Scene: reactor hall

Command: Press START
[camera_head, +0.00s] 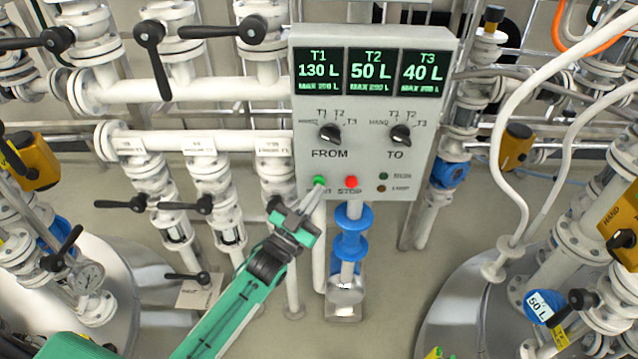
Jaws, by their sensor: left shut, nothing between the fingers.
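The control panel (438,130) is a light grey box in the upper middle. Its displays read T1 130 L, T2 50 L and T3 40 L. Below them are the FROM knob (330,134) and the TO knob (400,134). The green START button (319,181) is at the panel's lower left, with its label partly hidden by my gripper. The red STOP button (351,182) is to its right. My left gripper (314,192) is shut and empty, its tips just below the green button. I cannot tell whether they touch it. My right gripper is not clearly visible.
White pipes with black-handled valves (150,40) stand left of the panel. A blue-flanged pipe (350,235) runs below the red button, close right of my gripper. Tanks stand at lower left and lower right (470,290), and a white hose (515,130) hangs at right.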

